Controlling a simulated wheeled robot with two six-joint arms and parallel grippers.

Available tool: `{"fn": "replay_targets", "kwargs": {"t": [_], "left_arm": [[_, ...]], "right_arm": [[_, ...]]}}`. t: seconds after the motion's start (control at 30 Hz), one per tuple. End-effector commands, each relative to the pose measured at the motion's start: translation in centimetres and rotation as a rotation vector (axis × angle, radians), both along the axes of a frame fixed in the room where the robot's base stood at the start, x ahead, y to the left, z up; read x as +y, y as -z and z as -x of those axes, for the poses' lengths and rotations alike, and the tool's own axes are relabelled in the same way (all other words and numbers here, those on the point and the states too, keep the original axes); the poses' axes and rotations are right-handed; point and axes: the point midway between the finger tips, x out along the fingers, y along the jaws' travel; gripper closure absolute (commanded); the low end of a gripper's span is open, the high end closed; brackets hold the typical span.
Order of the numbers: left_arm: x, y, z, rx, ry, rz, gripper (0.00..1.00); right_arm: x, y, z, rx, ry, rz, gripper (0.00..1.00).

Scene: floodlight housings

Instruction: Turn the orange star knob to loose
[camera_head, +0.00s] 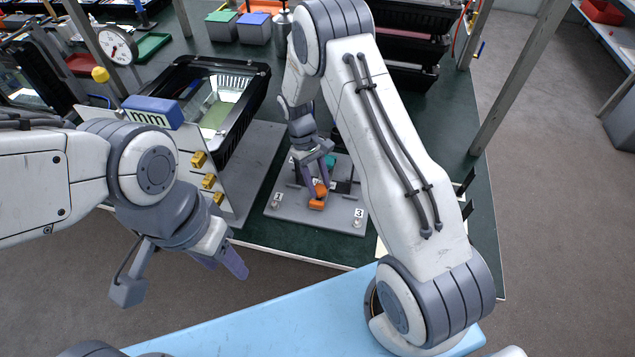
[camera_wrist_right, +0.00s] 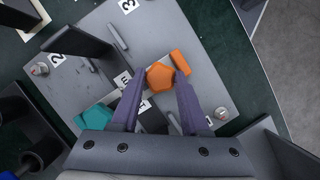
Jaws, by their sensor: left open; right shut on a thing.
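The orange star knob (camera_wrist_right: 160,77) sits on a grey fixture plate (camera_wrist_right: 205,77), between the two purple fingers of my right gripper (camera_wrist_right: 162,84). The knob also shows in the head view (camera_head: 320,190), partly hidden by the fingers. My right gripper (camera_head: 316,188) points down and is shut on the knob. An orange block (camera_wrist_right: 181,62) lies just beyond the knob, close to one fingertip; it also shows in the head view (camera_head: 316,204). My left gripper (camera_head: 183,275) is open and empty, in front of the table's edge, away from the plate.
A teal knob (camera_wrist_right: 93,117) is on the same plate, left of the orange one. Dark upright parts (camera_wrist_right: 78,42) stand on the plate. A black-framed floodlight housing (camera_head: 262,88) and a white panel with yellow pieces (camera_head: 208,181) stand left of the plate.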

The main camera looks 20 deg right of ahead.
Motion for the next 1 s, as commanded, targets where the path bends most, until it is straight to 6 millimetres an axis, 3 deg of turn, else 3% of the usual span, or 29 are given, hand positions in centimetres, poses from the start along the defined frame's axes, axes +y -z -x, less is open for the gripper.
{"fn": "replay_targets", "kwargs": {"t": [0.1,0.13,0.2,0.6,1.0], "left_arm": [[0.0,0.0,0.0,0.000,0.000,0.000,0.50],[0.0,0.0,0.0,0.000,0.000,0.000,0.50],[0.0,0.0,0.0,0.000,0.000,0.000,0.50],[0.0,0.2,0.0,0.000,0.000,0.000,0.50],[0.0,1.3,0.0,0.000,0.000,0.000,0.50]], "right_arm": [[0.0,-0.2,-0.6,-0.018,-0.001,0.000,1.00],[0.0,-0.2,-0.6,-0.019,-0.001,-0.001,0.43],[0.0,-0.2,-0.5,-0.017,-0.001,0.000,0.24],[0.1,-0.7,-0.5,-0.008,0.001,0.000,0.24],[0.9,-7.4,-3.3,-0.012,0.000,-0.001,0.24]]}}
